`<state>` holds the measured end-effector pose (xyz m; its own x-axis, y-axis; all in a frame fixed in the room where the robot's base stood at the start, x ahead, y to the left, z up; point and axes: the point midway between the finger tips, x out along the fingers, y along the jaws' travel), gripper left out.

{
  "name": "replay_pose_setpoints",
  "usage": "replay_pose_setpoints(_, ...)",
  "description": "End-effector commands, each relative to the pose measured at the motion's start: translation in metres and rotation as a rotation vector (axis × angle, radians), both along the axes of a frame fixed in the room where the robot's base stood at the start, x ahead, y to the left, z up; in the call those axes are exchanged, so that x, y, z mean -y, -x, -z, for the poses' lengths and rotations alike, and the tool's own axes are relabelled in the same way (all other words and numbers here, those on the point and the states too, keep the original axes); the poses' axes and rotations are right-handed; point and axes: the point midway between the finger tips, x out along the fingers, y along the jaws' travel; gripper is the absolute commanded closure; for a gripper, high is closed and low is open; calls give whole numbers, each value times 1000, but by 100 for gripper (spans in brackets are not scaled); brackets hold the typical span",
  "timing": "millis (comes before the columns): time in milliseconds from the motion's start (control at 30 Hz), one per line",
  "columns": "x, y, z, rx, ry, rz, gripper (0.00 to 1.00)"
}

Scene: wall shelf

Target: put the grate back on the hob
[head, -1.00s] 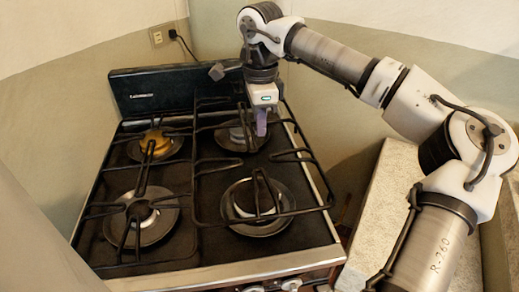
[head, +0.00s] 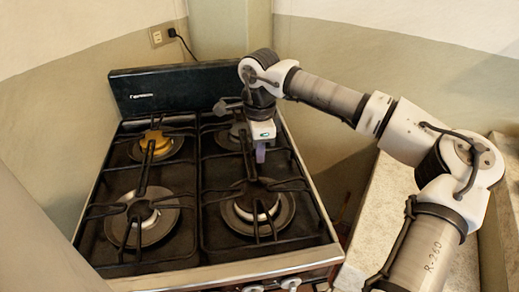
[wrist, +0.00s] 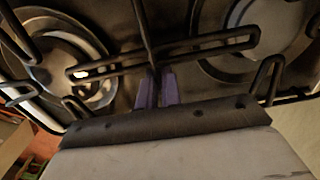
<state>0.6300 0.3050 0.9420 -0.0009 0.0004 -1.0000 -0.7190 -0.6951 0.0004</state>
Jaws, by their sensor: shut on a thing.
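The black grate (head: 262,184) is over the right half of the hob (head: 225,270), above the two right burners. It looks level and lined up beside the left grate (head: 143,181). I cannot tell whether all its feet touch the hob. My gripper (head: 260,156) points down at the grate's middle, with purple fingers. In the wrist view my gripper (wrist: 157,84) is shut on a bar of the grate (wrist: 205,47). The arm hides part of the rear right burner (head: 230,137).
The hob's dark back panel (head: 155,90) stands behind the grates. Knobs (head: 290,283) line the front edge. A pale counter (head: 385,205) is to the right, under my arm. A wall outlet (head: 157,38) with a plug is behind.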

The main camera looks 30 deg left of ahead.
Motion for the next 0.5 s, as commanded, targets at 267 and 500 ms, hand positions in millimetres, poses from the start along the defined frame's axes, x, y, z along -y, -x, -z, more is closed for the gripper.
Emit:
replay_pose_setpoints(267,0,0,2,0,0,0,72)
replay_pose_setpoints(500,0,0,2,0,0,0,72)
